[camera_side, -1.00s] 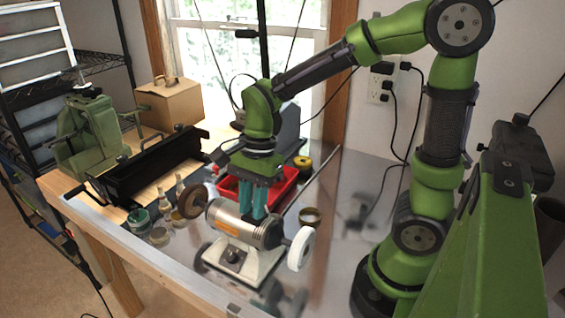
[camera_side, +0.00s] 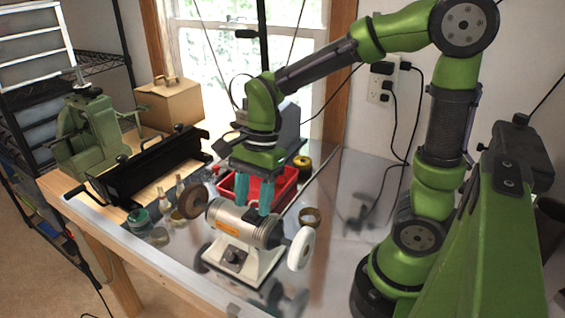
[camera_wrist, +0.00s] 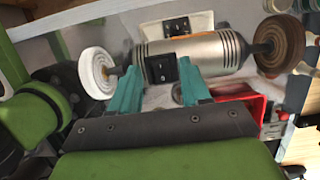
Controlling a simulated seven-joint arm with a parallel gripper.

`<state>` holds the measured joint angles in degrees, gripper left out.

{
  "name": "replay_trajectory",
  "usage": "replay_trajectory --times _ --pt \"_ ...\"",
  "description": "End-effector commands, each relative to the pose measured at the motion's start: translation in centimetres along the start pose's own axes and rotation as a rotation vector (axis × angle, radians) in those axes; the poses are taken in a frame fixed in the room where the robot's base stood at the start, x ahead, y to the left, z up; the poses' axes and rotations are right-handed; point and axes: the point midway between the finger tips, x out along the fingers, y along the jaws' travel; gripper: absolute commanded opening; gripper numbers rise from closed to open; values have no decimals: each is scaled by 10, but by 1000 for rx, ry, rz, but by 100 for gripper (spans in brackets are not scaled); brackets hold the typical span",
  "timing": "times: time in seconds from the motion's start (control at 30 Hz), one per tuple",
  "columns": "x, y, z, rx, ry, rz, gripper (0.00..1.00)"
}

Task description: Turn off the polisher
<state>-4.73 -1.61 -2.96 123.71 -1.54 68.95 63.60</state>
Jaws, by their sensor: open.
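The polisher (camera_side: 243,227) is a silver motor on a white base, with a brown wheel at its left end and a white wheel at its right end. A dark box is on the motor's near side. My gripper (camera_side: 255,208) has teal fingers, open and empty, above and behind the motor. It also shows in the wrist view (camera_wrist: 160,88).
A red tray (camera_side: 285,187) is behind the polisher. Small jars (camera_side: 139,218) and bottles stand at its left, near a black bending machine (camera_side: 150,165). The metal tabletop between polisher and arm base is mostly clear.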

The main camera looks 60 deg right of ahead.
Motion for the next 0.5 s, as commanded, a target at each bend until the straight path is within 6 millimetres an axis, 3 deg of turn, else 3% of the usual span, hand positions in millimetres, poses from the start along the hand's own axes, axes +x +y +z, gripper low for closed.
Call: replay_trajectory --times 0.5 --pt "-119 -1 -1 1 1 -6 47"
